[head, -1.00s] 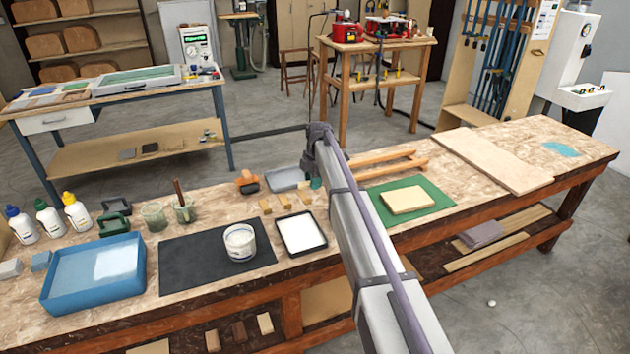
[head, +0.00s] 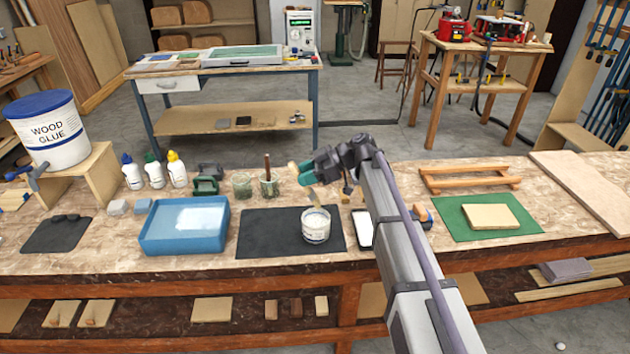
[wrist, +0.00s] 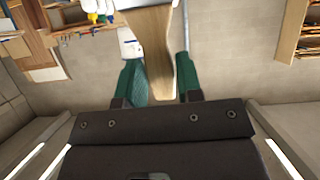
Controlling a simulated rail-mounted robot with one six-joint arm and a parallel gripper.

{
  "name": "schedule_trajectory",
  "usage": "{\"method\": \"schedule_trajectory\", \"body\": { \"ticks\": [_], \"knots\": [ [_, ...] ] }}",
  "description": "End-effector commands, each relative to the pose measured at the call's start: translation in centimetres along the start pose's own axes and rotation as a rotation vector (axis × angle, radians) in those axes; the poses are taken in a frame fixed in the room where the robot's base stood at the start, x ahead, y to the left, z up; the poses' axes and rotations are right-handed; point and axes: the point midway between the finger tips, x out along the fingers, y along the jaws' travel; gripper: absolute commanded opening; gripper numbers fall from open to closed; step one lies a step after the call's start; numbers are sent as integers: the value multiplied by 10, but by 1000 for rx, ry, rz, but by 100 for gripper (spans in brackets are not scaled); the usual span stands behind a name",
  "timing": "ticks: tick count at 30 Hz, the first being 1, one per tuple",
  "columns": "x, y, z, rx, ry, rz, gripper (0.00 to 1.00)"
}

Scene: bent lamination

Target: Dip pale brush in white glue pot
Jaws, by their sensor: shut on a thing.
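The white glue pot (head: 316,231) stands upright on a dark mat in the head view, with white at its open top. My gripper (head: 318,174), with green fingers, is above and behind the pot. It is shut on the pale brush (head: 294,170), whose wooden handle (wrist: 157,55) lies between the green fingers in the wrist view. In the head view a tan end of the brush points down close over the pot's rim. I cannot tell whether it touches the glue. The pot is not clearly visible in the wrist view.
A blue tray (head: 186,246) lies left of the dark mat (head: 262,240). Two murky jars (head: 242,184), one with a dark handle in it, and several glue bottles (head: 154,172) stand behind.

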Motion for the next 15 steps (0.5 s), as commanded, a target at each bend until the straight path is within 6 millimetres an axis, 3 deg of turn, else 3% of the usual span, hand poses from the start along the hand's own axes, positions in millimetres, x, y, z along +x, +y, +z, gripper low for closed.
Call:
{"method": "schedule_trajectory", "body": {
  "ticks": [8,15],
  "knots": [
    [2,0,5,-1,11,0,9],
    [15,-1,30,-1,10,0,9]
  ]
}}
